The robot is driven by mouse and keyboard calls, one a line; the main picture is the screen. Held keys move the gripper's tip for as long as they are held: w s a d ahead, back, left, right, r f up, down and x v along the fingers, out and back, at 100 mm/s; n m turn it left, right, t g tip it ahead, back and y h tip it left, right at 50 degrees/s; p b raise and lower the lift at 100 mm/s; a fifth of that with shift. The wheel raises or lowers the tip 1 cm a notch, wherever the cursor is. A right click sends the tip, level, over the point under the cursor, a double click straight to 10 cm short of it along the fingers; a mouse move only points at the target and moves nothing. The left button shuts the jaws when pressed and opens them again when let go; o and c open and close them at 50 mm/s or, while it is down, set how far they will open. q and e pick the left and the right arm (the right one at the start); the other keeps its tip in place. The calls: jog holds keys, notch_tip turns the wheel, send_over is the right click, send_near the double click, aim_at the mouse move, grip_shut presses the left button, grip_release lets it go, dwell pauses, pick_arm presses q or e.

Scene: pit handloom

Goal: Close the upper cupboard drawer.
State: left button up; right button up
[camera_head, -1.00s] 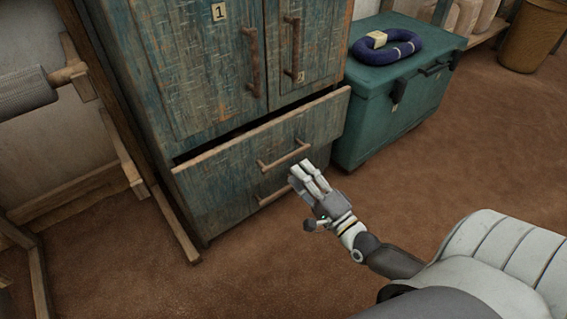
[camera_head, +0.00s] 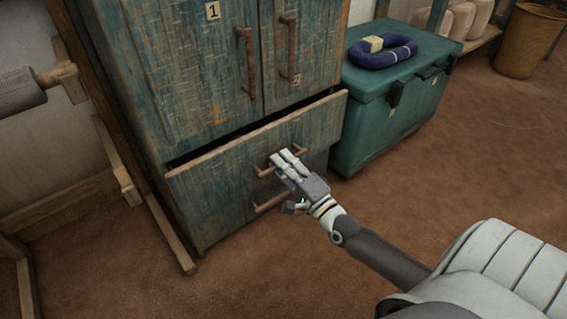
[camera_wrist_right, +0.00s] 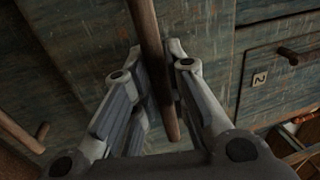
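The upper cupboard drawer (camera_head: 228,167) is partly pulled out of the blue-green cupboard (camera_head: 188,90), with a dark gap along its top edge. Its handle (camera_head: 264,170) is a wooden bar on the front. My right gripper (camera_head: 284,159) is at this handle, in front of the drawer. In the right wrist view the bar (camera_wrist_right: 148,35) runs between the two fingers of my right gripper (camera_wrist_right: 160,55). The fingers look apart, one on each side of the bar; firm contact is not clear. My left gripper is not in view.
A lower handle (camera_head: 270,201) shows below the open drawer. The cupboard doors above have upright bar handles (camera_head: 246,62). A teal chest (camera_head: 385,125) with a blue ring (camera_head: 383,52) on it stands at right. A wooden frame (camera_head: 155,215) stands at left. Brown floor in front is clear.

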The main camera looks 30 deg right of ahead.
grip_shut()
jog(key=x, duration=0.3)
jog(key=shift+w+f, duration=0.25)
jog(key=shift+w, duration=0.2)
jog(key=o, duration=0.6)
grip_release()
jog(key=shift+w+a, duration=0.1)
jog(key=shift+w, duration=0.1)
jog(key=shift+s, duration=0.1)
jog(key=v, duration=1.2)
